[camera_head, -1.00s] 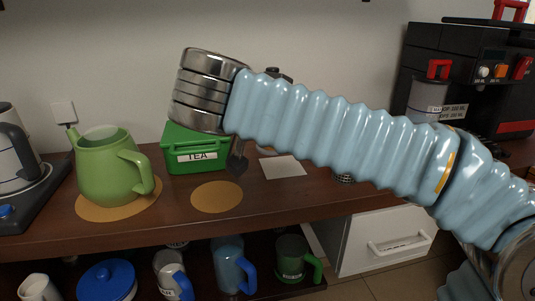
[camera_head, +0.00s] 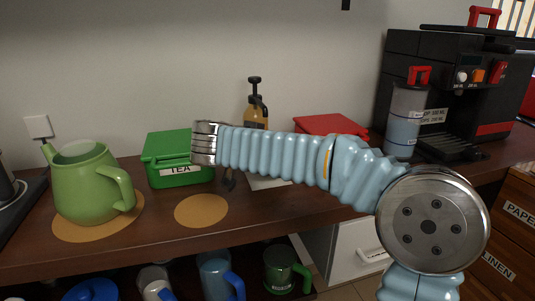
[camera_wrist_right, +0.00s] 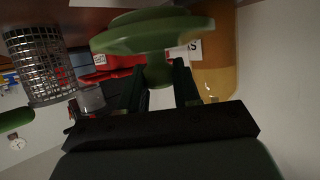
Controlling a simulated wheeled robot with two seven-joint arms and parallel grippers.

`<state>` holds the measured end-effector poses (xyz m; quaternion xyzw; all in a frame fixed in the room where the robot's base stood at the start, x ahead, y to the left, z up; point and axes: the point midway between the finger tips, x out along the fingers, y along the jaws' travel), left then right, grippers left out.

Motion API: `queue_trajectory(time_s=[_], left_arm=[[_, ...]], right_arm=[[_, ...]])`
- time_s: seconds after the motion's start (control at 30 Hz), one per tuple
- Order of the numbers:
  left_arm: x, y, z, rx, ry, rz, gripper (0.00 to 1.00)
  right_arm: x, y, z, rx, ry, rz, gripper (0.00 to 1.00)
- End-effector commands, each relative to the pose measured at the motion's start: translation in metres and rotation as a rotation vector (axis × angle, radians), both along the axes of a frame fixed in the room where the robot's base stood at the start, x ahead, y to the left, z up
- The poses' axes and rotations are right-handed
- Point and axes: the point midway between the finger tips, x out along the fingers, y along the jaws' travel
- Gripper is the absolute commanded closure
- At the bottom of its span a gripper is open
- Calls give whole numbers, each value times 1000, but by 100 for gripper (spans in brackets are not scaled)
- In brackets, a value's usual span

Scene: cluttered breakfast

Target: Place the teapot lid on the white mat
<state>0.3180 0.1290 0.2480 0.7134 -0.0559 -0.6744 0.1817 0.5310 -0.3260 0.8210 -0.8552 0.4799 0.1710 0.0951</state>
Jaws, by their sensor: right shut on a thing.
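The green teapot lid (camera_wrist_right: 140,37) is in my right gripper (camera_wrist_right: 160,78) in the right wrist view, with the fingers shut on its knob. In the head view the lid and right gripper are hidden behind my right arm. The white mat (camera_head: 270,184) lies on the counter, partly covered by that arm in the picture. The green teapot (camera_head: 88,190) stands open-topped at the left on a round tan mat (camera_head: 65,231). My left gripper is in neither view.
A green tea box (camera_head: 165,178), a bare tan mat (camera_head: 202,211) and a dark utensil (camera_head: 229,181) lie left of the white mat. An amber pump bottle (camera_head: 256,112) and a red box (camera_head: 330,125) stand behind. A coffee machine (camera_head: 455,85) is at the right. A wire basket (camera_wrist_right: 38,65) shows in the wrist view.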

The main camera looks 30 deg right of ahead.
Motion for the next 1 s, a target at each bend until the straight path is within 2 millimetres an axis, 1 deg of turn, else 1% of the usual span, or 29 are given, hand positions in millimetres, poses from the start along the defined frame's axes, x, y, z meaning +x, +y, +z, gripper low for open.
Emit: queue_trajectory(time_s=[0.03, 0.1, 0.17, 0.43, 0.63, 0.67, 0.7, 0.77, 0.8, 0.83, 1.0], left_arm=[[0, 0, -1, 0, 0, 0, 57], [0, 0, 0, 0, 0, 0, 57], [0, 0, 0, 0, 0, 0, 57], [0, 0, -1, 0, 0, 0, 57], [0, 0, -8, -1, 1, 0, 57], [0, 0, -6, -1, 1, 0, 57], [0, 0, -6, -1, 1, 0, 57], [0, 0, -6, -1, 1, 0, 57], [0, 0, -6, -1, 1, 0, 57], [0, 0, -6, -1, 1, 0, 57], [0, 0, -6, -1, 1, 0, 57]], right_arm=[[-1, 0, -9, -2, 3, 2, 100], [-1, 1, -18, -1, 2, 1, 100], [-1, 1, -22, -1, 0, 3, 100], [-1, 1, -24, 0, -1, 2, 100], [-1, 1, -28, 0, -1, 2, 100], [-1, 1, -26, -1, -1, 1, 63], [-1, 1, -26, 0, 0, 1, 57], [-1, 1, -26, 0, 0, 1, 48], [-1, 1, -26, 0, 0, 1, 42], [-1, 1, -26, 0, 0, 1, 40], [-1, 1, -26, 0, 0, 1, 40]])
